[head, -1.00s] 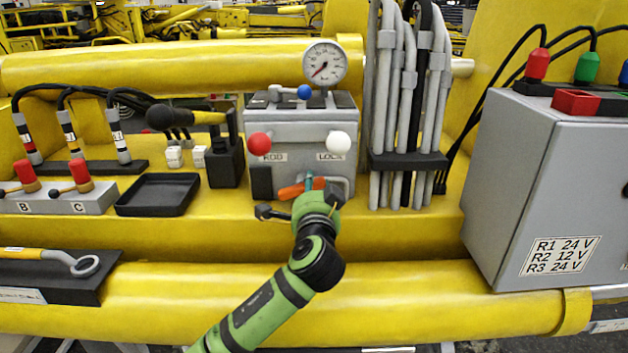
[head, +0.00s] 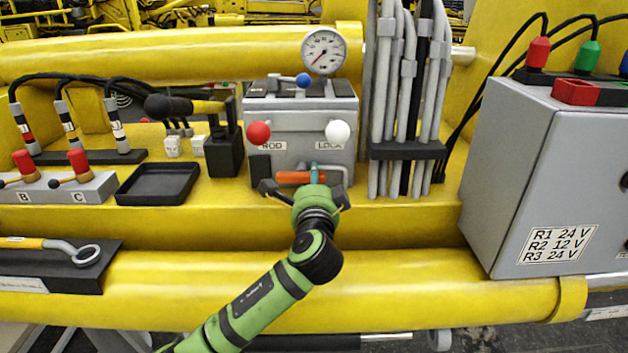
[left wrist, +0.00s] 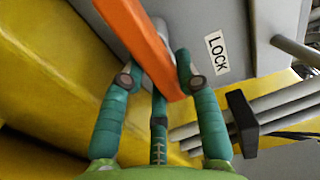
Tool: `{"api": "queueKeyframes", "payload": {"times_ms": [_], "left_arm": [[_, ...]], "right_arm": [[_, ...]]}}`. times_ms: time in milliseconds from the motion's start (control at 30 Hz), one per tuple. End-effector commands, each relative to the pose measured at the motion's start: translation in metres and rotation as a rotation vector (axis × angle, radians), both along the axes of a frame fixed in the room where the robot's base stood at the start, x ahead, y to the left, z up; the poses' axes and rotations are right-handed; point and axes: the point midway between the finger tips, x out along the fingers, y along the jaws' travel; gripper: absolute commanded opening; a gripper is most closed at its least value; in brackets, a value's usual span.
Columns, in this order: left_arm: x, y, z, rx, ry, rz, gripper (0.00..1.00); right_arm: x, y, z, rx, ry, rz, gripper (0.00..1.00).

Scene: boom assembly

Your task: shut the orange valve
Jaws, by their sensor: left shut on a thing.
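The orange valve handle (head: 293,177) lies about level across the lower front of the grey valve block (head: 300,117), below the ROD and LOCK labels. My left gripper (head: 307,187) reaches it from below and is shut on the handle. My right gripper is not in view.
The block carries a red knob (head: 258,133), a white knob (head: 337,132) and a gauge (head: 324,51). Grey hoses (head: 408,100) stand close on the right, with a grey cabinet (head: 540,180) beyond. A black tray (head: 158,184) lies to the left.

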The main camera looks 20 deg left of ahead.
Motion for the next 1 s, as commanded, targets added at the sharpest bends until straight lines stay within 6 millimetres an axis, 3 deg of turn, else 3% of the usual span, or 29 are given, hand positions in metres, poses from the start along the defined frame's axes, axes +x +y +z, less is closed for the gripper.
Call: {"api": "queueKeyframes", "payload": {"times_ms": [33, 200, 233, 267, 733, 1000], "left_arm": [[0.001, 0.002, 0.009, 0.012, -0.020, 0.003, 0.00], [0.001, 0.002, 0.009, 0.012, -0.020, 0.004, 0.00], [0.001, 0.002, 0.009, 0.012, -0.020, 0.004, 0.44], [0.001, 0.003, 0.009, 0.011, -0.020, 0.004, 0.54], [-0.005, 0.000, 0.004, 0.005, -0.010, 0.003, 0.54], [-0.051, -0.015, 0.003, 0.004, -0.009, 0.000, 0.54]], "right_arm": [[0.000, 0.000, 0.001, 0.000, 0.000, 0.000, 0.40], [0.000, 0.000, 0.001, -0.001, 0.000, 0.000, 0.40], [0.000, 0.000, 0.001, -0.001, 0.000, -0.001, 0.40], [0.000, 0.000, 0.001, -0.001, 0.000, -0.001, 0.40], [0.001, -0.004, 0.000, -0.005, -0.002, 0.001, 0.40], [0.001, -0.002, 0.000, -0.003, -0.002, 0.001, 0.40]]}}
